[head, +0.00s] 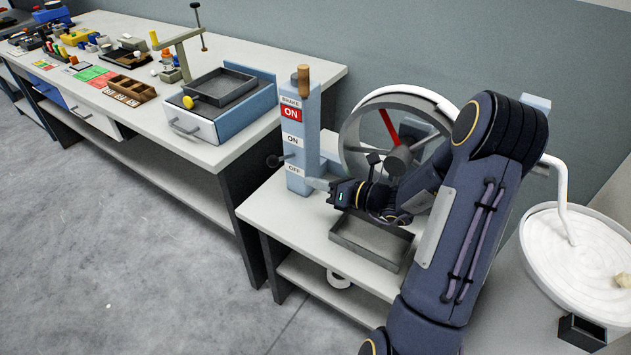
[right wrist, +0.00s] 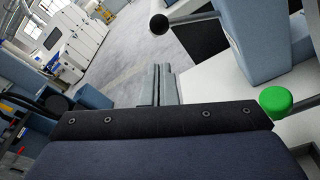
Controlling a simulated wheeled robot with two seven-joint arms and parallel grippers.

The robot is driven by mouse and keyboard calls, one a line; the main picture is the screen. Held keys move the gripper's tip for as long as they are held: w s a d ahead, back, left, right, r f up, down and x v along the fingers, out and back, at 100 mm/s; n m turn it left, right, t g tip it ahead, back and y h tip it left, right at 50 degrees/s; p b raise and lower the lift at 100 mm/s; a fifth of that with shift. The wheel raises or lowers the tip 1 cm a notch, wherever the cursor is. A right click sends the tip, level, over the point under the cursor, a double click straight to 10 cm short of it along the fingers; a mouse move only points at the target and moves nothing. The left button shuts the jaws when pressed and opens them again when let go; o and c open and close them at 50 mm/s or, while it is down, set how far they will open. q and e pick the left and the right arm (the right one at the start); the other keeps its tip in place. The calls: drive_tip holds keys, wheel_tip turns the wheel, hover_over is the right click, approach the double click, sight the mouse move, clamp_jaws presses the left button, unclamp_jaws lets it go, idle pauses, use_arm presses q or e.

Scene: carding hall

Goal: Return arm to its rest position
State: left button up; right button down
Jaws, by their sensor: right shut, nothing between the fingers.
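My right arm (head: 475,200) reaches in from the lower right in the head view, bent over the small machine table. Its gripper (head: 313,183) is shut and empty, with its fingertips close to the lower front of the blue brake box, by the OFF label; I cannot tell whether they touch. In the right wrist view the closed fingers (right wrist: 157,84) point away with nothing between them. The blue brake box (head: 298,135) stands upright, with a wooden handle (head: 303,80) on top and a black-knobbed lever (head: 273,161) at its left. My left gripper is not in view.
A spoked wheel (head: 395,130) stands behind my right arm. A grey tray (head: 365,243) lies below it on the small table (head: 310,240).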

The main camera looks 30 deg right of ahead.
drive_tip(key=s+a+r+n+g+y+p, duration=0.1)
drive_tip(key=s+a+r+n+g+y, duration=0.1)
drive_tip(key=s+a+r+n+g, duration=0.45)
drive_tip(key=s+a+r+n+g+y, duration=0.1)
drive_tip(key=s+a+r+n, duration=0.3)
drive_tip(key=a+n, duration=0.55)
drive_tip(key=s+d+n+h, duration=0.1)
drive_tip(key=s+n+h, duration=0.2)
drive_tip(key=s+n, duration=0.4)
drive_tip(key=s+d+f+n+g+h+p, duration=0.1)
drive_tip(key=s+n+h, duration=0.3)
drive_tip(key=s+n, duration=0.3)
drive_tip(key=shift+s+d+n, duration=0.3)
drive_tip(key=shift+d+n, duration=0.1)
drive_tip(key=shift+n, duration=2)
